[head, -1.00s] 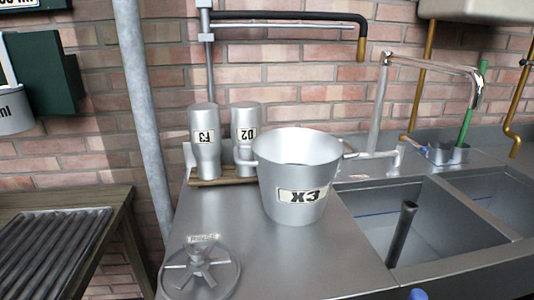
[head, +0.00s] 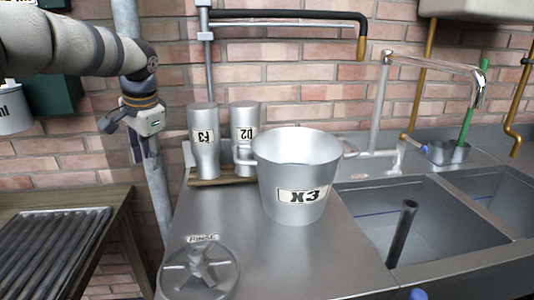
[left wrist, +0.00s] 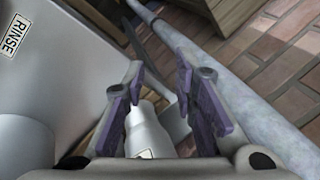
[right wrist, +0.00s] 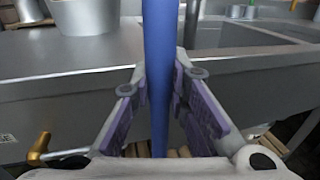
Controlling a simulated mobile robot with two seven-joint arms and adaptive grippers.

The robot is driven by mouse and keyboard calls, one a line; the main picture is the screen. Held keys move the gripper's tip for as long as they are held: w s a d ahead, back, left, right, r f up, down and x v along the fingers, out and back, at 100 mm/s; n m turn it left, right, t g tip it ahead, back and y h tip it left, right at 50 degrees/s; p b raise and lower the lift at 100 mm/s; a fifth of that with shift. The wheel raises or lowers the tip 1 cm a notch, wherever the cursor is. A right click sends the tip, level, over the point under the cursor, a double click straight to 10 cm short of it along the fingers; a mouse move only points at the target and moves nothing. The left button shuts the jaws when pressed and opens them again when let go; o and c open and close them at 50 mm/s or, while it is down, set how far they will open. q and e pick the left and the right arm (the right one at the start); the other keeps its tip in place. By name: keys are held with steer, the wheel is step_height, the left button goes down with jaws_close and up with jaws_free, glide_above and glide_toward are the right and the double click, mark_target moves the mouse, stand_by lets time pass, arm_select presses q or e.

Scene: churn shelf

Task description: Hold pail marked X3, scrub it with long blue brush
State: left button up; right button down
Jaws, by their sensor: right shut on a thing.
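The metal pail marked X3 (head: 297,178) stands upright on the steel counter, left of the sink. Its lower part also shows in the right wrist view (right wrist: 85,17). My left gripper (head: 146,158) is open and empty, in the air left of the pail and canisters. In the left wrist view its fingers (left wrist: 158,80) are apart, with a canister beyond them. My right gripper (right wrist: 160,85) is outside the head view. It is shut on the blue handle of the long brush (right wrist: 160,35), in front of the counter's edge. The brush head is hidden.
A wheel valve marked RINSE (head: 200,270) is at the counter's front left. A dark pipe (head: 402,235) stands in the sink (head: 440,225). A vertical pipe (head: 130,30) passes behind my left arm.

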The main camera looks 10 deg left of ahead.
arm_select(q)
steer(key=d+r+m+h, duration=0.1)
steer(key=d+r+m, duration=0.15)
steer(key=d, duration=0.45)
steer(key=d+r+m+h, duration=0.1)
steer(key=d+m, duration=0.2)
steer(key=d, duration=0.3)
steer(key=m+g+h, duration=0.2)
steer(key=m+h, duration=0.3)
steer(key=m, duration=0.4)
glide_toward(292, 184)
steer(key=x, duration=1.1)
steer(key=shift+w+a+f, duration=0.1)
steer(key=shift+a, duration=0.1)
jaws_close()
